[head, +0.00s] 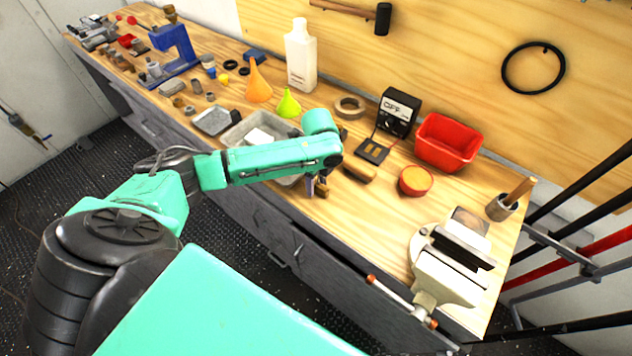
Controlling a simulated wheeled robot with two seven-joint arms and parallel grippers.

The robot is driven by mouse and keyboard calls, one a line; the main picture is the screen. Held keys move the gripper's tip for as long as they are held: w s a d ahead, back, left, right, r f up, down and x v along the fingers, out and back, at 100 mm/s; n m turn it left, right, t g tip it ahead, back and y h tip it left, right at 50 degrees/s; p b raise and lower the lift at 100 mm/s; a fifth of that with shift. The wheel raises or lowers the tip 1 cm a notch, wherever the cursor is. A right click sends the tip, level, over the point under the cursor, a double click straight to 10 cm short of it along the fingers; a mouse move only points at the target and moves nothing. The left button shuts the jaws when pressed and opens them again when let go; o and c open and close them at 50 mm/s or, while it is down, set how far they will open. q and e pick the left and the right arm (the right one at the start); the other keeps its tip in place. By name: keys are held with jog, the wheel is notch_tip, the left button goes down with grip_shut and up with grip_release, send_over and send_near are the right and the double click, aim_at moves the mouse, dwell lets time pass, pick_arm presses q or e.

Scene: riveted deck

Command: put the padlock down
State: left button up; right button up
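My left arm reaches from the left over the workbench (375,245). My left gripper (316,188) points down just above the bench top, near its front edge. A small brass-brown piece, which looks like the padlock (322,188), shows at the fingertips. The gripper appears shut on it, though the wrist hides most of the grip. I cannot tell whether the padlock touches the bench. My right gripper is not in view.
A grey tray (232,134) lies behind my forearm. A wooden-backed brush (359,172), an orange-topped round tin (415,181) and a red bin (447,143) stand right of the gripper. A vise (447,272) is at the right end. Bare wood lies between gripper and vise.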

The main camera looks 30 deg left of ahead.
aim_at(317, 182)
pick_arm(q)
jog(key=r, duration=0.8)
jog(key=r+b, duration=0.1)
jog(key=r, duration=0.3)
jog(key=shift+d+r, duration=0.15)
jog(key=shift+d, duration=0.1)
